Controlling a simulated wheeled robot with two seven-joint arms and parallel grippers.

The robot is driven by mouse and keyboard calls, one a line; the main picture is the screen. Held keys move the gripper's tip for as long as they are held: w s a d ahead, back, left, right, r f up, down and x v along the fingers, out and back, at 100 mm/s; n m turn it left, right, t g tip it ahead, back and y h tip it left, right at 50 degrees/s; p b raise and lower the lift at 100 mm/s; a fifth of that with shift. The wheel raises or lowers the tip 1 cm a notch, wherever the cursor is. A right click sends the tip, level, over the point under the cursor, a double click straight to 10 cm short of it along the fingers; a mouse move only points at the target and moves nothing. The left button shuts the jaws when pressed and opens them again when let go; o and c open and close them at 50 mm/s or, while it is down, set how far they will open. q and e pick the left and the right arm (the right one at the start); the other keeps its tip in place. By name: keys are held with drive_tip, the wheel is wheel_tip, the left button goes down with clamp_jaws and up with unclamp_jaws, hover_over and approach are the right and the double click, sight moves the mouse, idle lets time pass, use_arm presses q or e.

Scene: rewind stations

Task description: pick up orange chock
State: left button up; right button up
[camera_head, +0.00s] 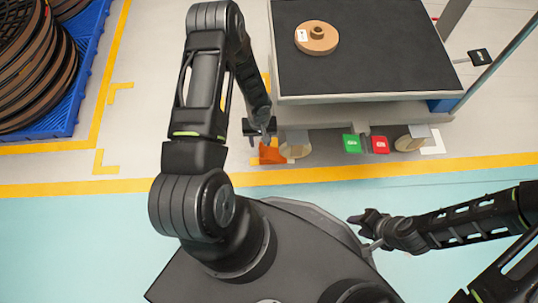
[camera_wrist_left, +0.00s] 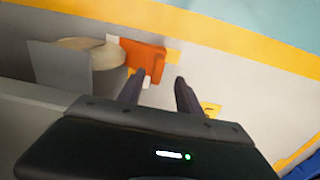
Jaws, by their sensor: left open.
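The orange chock (camera_head: 271,154) lies on the floor by the yellow line, beside a beige wheel at the left front corner of the dark-topped station. My left gripper (camera_head: 262,134) is over the floor just behind it and partly covers it in the head view. In the left wrist view the orange chock (camera_wrist_left: 145,56) shows beyond the fingertips, near the left finger. The left gripper (camera_wrist_left: 160,82) is open, with nothing between its fingers. My right gripper (camera_head: 362,226) is far from the chock, at the right of my base; its finger gap is unclear.
The station (camera_head: 360,60) carries a brown roll (camera_head: 317,38) on top. Below its front edge are a green box (camera_head: 352,143), a red box (camera_head: 381,145) and another beige wheel (camera_head: 408,144). A blue pallet (camera_head: 85,70) with stacked reels stands left. Floor between them is clear.

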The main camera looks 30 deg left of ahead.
sight(262, 147)
use_arm(q)
drive_tip(key=shift+f, duration=0.45)
wheel_tip(262, 147, down, 5)
drive_tip(key=b, duration=0.2)
drive_tip(key=shift+w+d+f+b, duration=0.15)
drive_tip(key=shift+b, duration=0.25)
drive_tip(key=shift+c, duration=0.4)
clamp_jaws()
idle(1.0)
